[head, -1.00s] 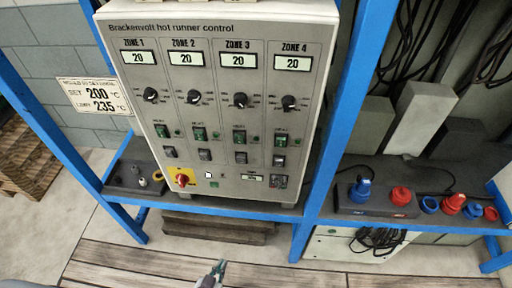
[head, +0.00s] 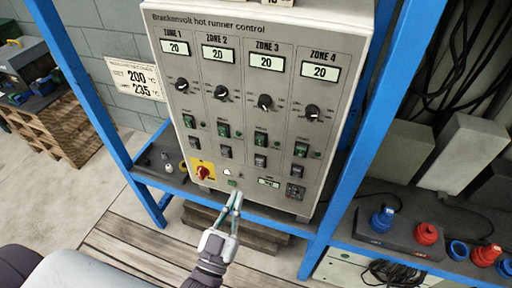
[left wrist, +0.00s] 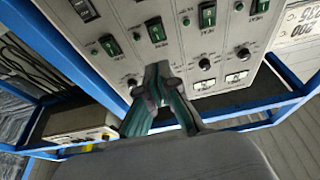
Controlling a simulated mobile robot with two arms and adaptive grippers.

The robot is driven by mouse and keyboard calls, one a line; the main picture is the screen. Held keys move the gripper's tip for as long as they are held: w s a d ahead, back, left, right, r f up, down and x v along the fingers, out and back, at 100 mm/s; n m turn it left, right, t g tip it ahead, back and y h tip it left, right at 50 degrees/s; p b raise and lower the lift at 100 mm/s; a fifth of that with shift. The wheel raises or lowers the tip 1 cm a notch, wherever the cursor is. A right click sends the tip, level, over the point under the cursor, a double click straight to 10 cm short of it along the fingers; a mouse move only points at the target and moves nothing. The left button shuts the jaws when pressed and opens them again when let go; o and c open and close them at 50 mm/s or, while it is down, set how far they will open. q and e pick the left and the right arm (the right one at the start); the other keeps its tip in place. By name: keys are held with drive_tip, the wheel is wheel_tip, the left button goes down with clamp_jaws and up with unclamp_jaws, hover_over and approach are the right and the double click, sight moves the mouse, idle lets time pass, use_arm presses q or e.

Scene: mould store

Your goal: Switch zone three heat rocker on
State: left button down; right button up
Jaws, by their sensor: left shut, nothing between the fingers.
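The grey hot runner control panel (head: 215,110) stands on a blue-framed shelf with four zone columns. The zone 3 column has a display reading 20 (head: 267,62), a black knob (head: 265,101), a green rocker (head: 261,139) and a dark rocker (head: 260,160). My right gripper is out of view.
A red rotary switch on a yellow plate (head: 202,171) sits at the panel's lower left. Blue uprights (head: 345,150) flank the panel. Blue and red connectors (head: 426,233) stand on the right shelf. A pallet (head: 60,130) lies at left.

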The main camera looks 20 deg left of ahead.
sight(259, 139)
use_arm(q)
drive_tip(key=p+x, duration=0.4)
drive_tip(key=x, duration=0.9)
drive_tip(key=shift+s+r, duration=0.1)
drive_tip(key=shift+w+p, duration=0.35)
drive_tip(key=shift+w, duration=0.25)
drive_tip(key=shift+w+r, duration=0.1)
drive_tip(key=shift+r, duration=0.15)
